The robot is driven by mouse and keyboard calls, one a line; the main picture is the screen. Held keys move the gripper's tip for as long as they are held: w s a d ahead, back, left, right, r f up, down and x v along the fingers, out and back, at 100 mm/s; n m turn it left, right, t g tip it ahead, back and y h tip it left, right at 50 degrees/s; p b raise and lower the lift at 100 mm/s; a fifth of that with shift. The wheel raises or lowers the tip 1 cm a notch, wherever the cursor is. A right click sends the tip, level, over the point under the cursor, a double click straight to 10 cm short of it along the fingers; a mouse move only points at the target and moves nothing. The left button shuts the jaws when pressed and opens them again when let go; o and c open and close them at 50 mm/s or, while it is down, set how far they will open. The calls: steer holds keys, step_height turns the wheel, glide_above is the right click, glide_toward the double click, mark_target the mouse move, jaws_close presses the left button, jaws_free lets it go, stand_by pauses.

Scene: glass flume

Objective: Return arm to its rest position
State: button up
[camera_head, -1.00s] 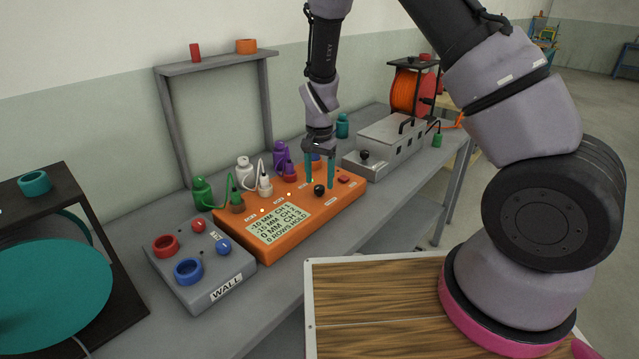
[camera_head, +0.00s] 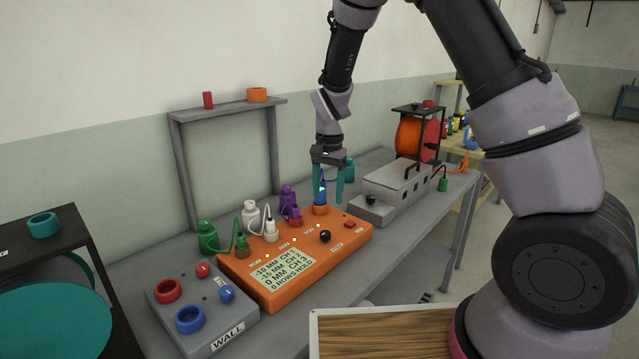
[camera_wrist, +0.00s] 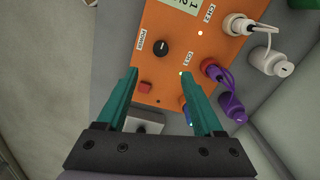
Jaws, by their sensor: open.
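My gripper (camera_head: 330,182) hangs fingers-down above the back right corner of the orange control box (camera_head: 345,248). Its two teal fingers are apart with nothing held between them. In the wrist view my gripper (camera_wrist: 158,95) is open over the box's edge, near the red button (camera_wrist: 144,87) and the black knob (camera_wrist: 162,48). A blue connector (camera_head: 320,196) stands at the box's back right, just behind or beside the fingers; in the wrist view it is mostly hidden by the right finger.
Green (camera_head: 207,236), white (camera_head: 250,217) and purple (camera_head: 287,200) bottles stand behind the box. A grey WALL box (camera_head: 204,310) sits left, a grey metal unit (camera_head: 398,183) and orange reel (camera_head: 410,138) right. A grey frame (camera_head: 181,165) rises behind. Open air surrounds the upper arm.

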steer(key=s+d+r+t+y, duration=0.1)
steer(key=s+d+r, duration=0.1)
steer(key=d+r, duration=0.35)
steer(key=s+d+r+t+y, duration=0.1)
steer(key=s+d+r, duration=0.1)
steer(key=r, duration=0.6)
steer(key=s+d+r+t+y, duration=0.1)
steer(key=s+d+r, duration=0.1)
steer(key=d+r, duration=0.35)
steer(key=s+d+r+n+t, duration=0.1)
steer(key=s+d+r+t, duration=0.1)
steer(key=s+r, duration=0.3)
steer(key=s+d+r+n+t+h, duration=0.1)
steer(key=s+d+r, duration=0.3)
steer(key=s, duration=0.6)
steer(key=shift+s+d+r+t, duration=0.15)
steer(key=shift+r+t, duration=0.3)
steer(key=shift+t, duration=0.15)
